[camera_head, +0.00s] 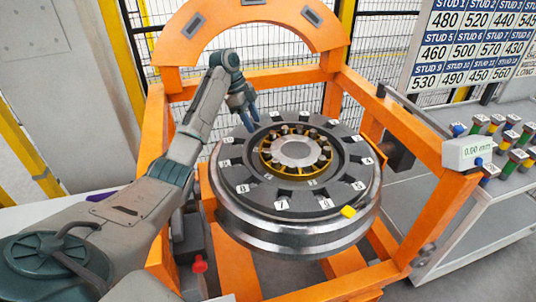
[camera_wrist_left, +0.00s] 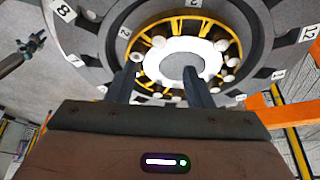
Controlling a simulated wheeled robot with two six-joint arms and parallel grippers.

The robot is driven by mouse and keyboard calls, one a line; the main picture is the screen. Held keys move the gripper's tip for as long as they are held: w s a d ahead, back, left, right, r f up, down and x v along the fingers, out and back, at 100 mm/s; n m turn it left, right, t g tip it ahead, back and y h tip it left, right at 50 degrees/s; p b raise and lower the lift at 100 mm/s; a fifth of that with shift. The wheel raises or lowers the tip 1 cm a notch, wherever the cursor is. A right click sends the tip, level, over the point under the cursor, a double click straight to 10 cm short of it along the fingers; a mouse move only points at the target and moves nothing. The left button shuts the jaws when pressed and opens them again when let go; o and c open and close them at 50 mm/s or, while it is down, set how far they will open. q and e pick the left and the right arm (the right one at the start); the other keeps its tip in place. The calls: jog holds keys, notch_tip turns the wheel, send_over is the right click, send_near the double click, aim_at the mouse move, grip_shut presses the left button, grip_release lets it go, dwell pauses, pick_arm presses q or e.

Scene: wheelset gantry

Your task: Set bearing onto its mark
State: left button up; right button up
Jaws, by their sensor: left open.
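The bearing (camera_head: 296,152), a yellow cage with several pale rollers around a light hub, sits in the middle of the dark numbered wheel (camera_head: 237,173). In the left wrist view the bearing (camera_wrist_left: 226,38) lies beyond my fingers, with the light hub face between them. My left gripper (camera_head: 243,114) is open above the wheel's far left rim in the head view, apart from the bearing. In the left wrist view its two fingers (camera_wrist_left: 161,84) are spread with nothing held. My right gripper does not show.
An orange gantry frame (camera_head: 400,135) with an arch (camera_head: 250,14) surrounds the wheel. A grey readout box (camera_head: 468,152) stands on its right post. A bench (camera_head: 478,205) with several coloured studs (camera_head: 515,160) and a number board (camera_head: 470,45) are at the right. A mesh fence stands behind.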

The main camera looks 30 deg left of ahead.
aim_at(266, 150)
pick_arm(q)
jog(key=x, duration=0.9)
jog(key=shift+s+d+f, duration=0.1)
jog(key=shift+f, duration=0.3)
jog(key=shift+d+f, duration=0.2)
jog(key=shift+f, duration=0.4)
grip_shut()
